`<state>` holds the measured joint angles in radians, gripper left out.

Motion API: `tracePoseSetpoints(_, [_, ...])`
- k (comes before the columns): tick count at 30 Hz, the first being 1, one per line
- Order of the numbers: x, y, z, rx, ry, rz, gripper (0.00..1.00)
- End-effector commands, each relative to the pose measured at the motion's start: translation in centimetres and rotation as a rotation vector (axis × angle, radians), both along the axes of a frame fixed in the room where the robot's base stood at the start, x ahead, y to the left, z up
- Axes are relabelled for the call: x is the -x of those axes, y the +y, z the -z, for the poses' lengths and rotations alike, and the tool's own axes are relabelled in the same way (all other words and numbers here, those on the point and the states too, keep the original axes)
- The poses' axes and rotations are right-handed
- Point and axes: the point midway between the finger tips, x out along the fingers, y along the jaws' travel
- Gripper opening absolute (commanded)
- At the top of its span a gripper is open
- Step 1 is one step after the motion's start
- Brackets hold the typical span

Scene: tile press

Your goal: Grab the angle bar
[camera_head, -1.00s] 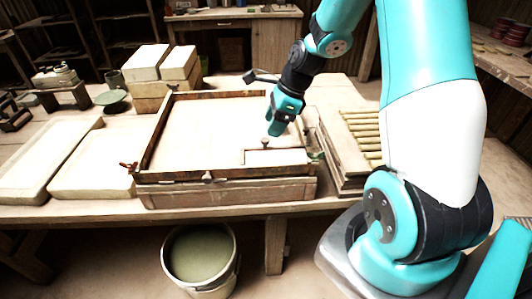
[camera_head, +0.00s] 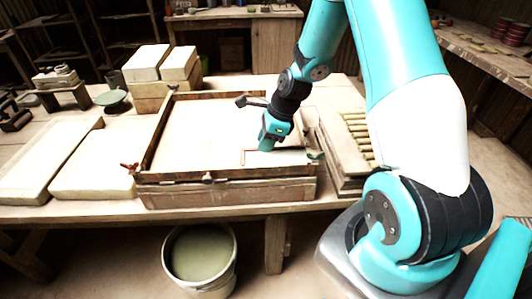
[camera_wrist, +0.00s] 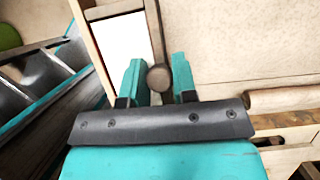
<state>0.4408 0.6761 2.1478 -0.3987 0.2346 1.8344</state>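The angle bar (camera_head: 246,156) is a thin brown L-shaped strip with a round knob. It lies on the pale bed of the framed press, near its right front corner. My gripper (camera_head: 264,149) is down at the bar and hides its knob in the head view. In the wrist view, the bar's round knob (camera_wrist: 158,78) sits between the two teal fingers of my gripper (camera_wrist: 159,68). The fingers stand apart on either side of the knob. I see no clear closing on it, and any gap is very small.
The wooden press frame (camera_head: 160,176) surrounds the bed. A slatted stack (camera_head: 357,140) stands close on the right. Pale slabs (camera_head: 95,165) lie on the left of the table. A bucket (camera_head: 200,257) stands on the floor in front.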

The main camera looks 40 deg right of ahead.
Motion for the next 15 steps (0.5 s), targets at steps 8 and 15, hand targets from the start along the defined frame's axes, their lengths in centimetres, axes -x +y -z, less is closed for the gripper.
tracePoseSetpoints(8, [-0.01, 0.01, -0.07, -0.001, -0.001, -0.001, 0.00])
tracePoseSetpoints(15, [-0.06, -0.01, -0.69, 0.000, -0.003, 0.000, 0.00])
